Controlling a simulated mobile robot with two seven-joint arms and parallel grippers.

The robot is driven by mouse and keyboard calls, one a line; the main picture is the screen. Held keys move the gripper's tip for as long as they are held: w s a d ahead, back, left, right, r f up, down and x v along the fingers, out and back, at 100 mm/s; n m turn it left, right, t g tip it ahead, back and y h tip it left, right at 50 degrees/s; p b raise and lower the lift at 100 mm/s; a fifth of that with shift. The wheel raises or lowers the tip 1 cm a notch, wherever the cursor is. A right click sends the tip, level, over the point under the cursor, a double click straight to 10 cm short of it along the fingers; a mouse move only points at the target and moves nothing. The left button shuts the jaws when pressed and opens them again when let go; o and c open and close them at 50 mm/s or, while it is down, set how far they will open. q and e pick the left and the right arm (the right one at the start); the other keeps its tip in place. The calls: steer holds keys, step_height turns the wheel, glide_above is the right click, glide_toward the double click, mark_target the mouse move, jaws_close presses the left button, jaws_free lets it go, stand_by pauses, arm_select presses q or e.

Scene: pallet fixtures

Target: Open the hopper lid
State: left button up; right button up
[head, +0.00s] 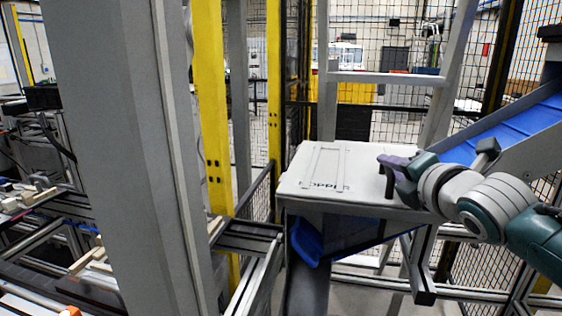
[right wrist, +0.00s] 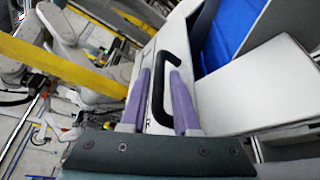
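The hopper lid (head: 360,160) is a flat white panel with printed lettering, on top of the hopper in the middle of the head view. It lies flat and looks closed. My right gripper (head: 388,168) is over the lid's right part. In the right wrist view, a black bent-bar handle (right wrist: 158,88) stands on the lid between the purple fingers of my right gripper (right wrist: 159,72). The fingers are apart, one on each side of the handle bar, with gaps visible. My left gripper is not in view.
A blue chute (head: 515,125) with grey sides slopes down from the right, behind my right arm. A thick grey post (head: 120,130) and yellow posts (head: 211,100) stand left of the hopper. A black mesh fence is behind. Metal rails run below.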

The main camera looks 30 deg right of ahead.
steer(key=shift+x, duration=0.8)
jaws_close()
stand_by(1.0)
